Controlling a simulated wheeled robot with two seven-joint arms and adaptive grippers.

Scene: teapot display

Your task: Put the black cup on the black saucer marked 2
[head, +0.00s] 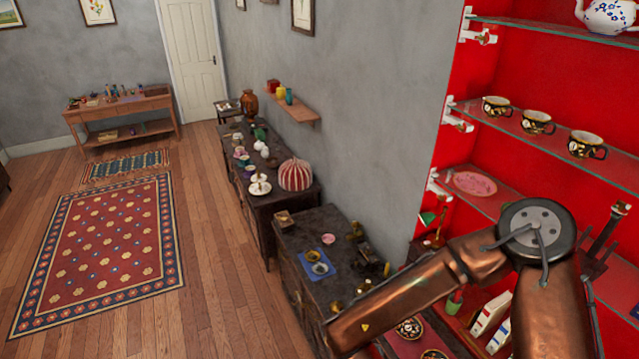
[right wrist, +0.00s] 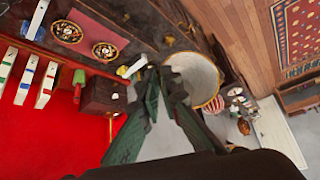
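A cup (right wrist: 197,72) with a cream inside and gold rim is close to the camera in the right wrist view, its opening facing me. My right gripper (right wrist: 163,80) has its fingertips close together at the cup's near edge and appears shut on it; the exact grip is hard to see. Two black-and-gold saucers lie on a red mat, one at the far left (right wrist: 67,31) and one nearer (right wrist: 104,50), apart from the cup. In the head view they show low down (head: 408,327); their numbers are unreadable. My right arm hides the right gripper there. My left gripper is not in view.
Three black-and-gold cups (head: 537,122) stand on a glass shelf (head: 545,143) in the red cabinet. White upright boxes (right wrist: 27,80) and a dark box (right wrist: 103,95) stand near the saucers. A dark cabinet (head: 315,222) with small items stands left of my arm.

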